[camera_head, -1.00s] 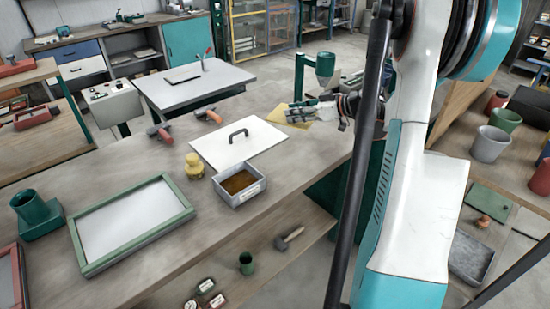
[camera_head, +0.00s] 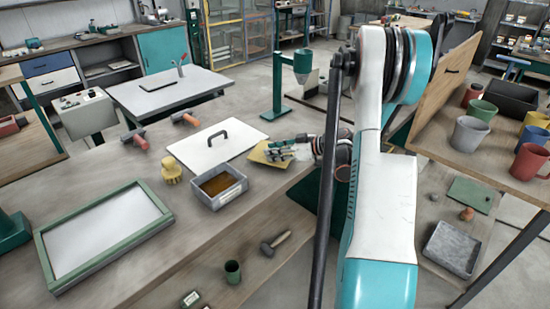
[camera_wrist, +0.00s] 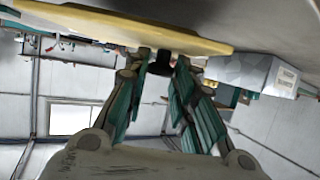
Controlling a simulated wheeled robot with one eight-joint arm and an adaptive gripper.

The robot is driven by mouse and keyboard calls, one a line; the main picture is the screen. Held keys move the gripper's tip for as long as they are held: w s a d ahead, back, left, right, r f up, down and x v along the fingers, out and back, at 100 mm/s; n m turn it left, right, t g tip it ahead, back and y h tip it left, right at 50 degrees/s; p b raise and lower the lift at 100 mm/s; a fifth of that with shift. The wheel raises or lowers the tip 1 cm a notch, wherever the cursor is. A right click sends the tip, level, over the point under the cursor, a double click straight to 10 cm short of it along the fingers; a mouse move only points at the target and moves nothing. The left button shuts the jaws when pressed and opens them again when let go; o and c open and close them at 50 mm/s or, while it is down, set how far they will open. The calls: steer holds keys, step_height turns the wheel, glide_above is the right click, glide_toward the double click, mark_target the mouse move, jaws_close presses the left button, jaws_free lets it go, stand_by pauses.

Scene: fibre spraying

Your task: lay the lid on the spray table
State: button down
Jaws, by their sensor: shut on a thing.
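A thin, flat yellow plate, which I take for the lid (camera_head: 262,153), is held at my gripper (camera_head: 286,150), over the right end of the wooden bench. In the wrist view the lid (camera_wrist: 120,30) crosses the top, and a dark part sits between the fingertips of my gripper (camera_wrist: 160,60), which is shut on it. The gap between the lid and the bench is hard to judge. A pale-topped table (camera_head: 150,97) with green legs stands behind the bench; I take it for the spray table.
A green stand (camera_head: 279,92) rises behind my gripper.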

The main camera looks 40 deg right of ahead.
steer(key=shift+f, duration=0.85)
steer(key=shift+r, duration=0.1)
steer(key=c, duration=1.8)
jaws_free()
steer(key=shift+f+b, duration=0.25)
steer(key=shift+b, duration=0.05)
steer(key=o, duration=0.5)
steer(key=shift+c, duration=0.2)
steer(key=shift+r, duration=0.1)
